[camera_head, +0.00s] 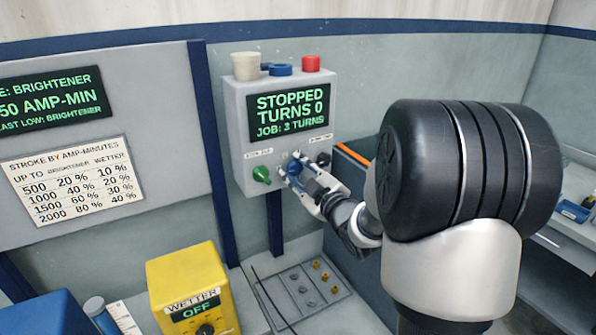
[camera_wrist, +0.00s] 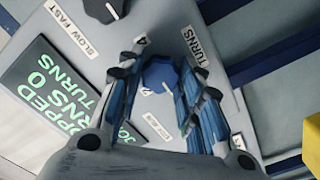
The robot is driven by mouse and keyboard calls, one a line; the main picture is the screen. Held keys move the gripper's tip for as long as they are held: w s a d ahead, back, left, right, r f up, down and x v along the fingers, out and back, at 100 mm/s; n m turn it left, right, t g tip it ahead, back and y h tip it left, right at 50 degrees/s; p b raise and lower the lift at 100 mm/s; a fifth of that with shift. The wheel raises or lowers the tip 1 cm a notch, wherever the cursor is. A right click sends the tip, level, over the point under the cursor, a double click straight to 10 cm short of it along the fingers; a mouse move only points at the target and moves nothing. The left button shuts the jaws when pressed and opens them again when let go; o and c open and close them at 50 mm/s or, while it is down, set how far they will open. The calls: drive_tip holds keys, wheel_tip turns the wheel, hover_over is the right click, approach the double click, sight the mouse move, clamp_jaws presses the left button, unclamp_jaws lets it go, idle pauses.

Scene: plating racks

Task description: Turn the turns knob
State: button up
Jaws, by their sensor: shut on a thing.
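The blue turns knob (camera_head: 294,167) is on the lower front of a grey control box (camera_head: 239,120), between a green knob and a black knob. In the wrist view the blue knob (camera_wrist: 159,73) lies between my fingers, near a TURNS label (camera_wrist: 195,46). My gripper (camera_head: 297,174) is shut on it, with one finger on each side. The fingers partly hide the knob in the head view.
The green knob (camera_head: 261,175) is close on the left of my fingers and the black knob (camera_head: 323,159) on the right. Below stand a yellow WETTER box (camera_head: 190,270) reading OFF and a grey plate (camera_head: 304,290) with small fittings. Pots and a red block (camera_head: 311,63) top the box.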

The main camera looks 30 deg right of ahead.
drive_tip(key=shift+c, duration=0.6)
drive_tip(key=shift+m, duration=0.3)
drive_tip(key=m, duration=0.9)
drive_tip(key=shift+r+p, duration=0.1)
drive_tip(key=shift+p, duration=0.2)
drive_tip(key=m+p, duration=0.1)
drive_tip(key=m, duration=0.2)
drive_tip(key=shift+d+m, duration=0.1)
drive_tip(key=shift+m, duration=0.2)
drive_tip(key=m+p, duration=0.2)
drive_tip(key=m, duration=0.3)
drive_tip(key=shift+m+p, duration=0.95)
drive_tip(key=shift+m, duration=1.85)
